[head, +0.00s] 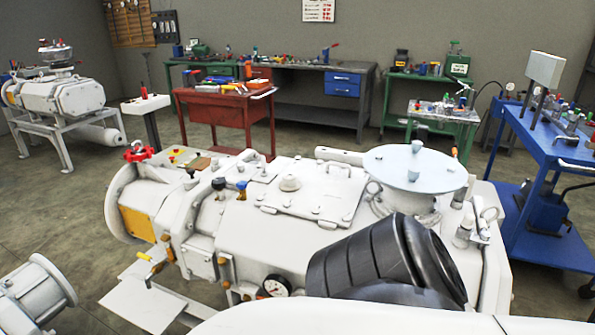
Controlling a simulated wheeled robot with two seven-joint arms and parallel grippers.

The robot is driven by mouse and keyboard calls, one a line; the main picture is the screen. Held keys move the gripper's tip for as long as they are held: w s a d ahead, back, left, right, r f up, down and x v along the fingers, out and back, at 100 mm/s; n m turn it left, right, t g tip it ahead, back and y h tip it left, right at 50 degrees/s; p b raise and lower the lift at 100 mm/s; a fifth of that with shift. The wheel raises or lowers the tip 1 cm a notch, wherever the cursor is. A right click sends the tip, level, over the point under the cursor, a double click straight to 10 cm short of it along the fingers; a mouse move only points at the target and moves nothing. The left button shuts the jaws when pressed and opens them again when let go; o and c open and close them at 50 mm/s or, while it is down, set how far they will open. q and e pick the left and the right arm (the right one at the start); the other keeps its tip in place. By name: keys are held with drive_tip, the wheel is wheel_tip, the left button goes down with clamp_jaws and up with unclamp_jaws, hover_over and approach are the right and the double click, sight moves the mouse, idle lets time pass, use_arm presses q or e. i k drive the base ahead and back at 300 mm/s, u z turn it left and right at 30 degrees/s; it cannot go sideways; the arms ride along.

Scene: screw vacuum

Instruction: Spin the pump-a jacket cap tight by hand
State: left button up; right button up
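A large white pump (300,225) fills the middle of the view. On its top are a red handwheel (138,153) at the left end, a dark knob (219,184), a small blue fitting (241,187), a low round white cap (289,183) and a wide pale round lid (415,167). A pressure gauge (276,286) sits low on its front. I cannot tell which part is the jacket cap, nor whether any cap is tight.
A black ribbed part (365,260) covers the pump's front right; I cannot tell whether it is mine. A second white pump (62,95) stands at back left. A red cart (225,110), a blue cart (550,145) and workbenches stand behind. Floor at left is partly clear.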

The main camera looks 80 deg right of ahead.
sight(289, 180)
drive_tip(key=z, duration=0.25)
drive_tip(key=i, duration=1.95)
drive_tip(key=z, duration=2.65)
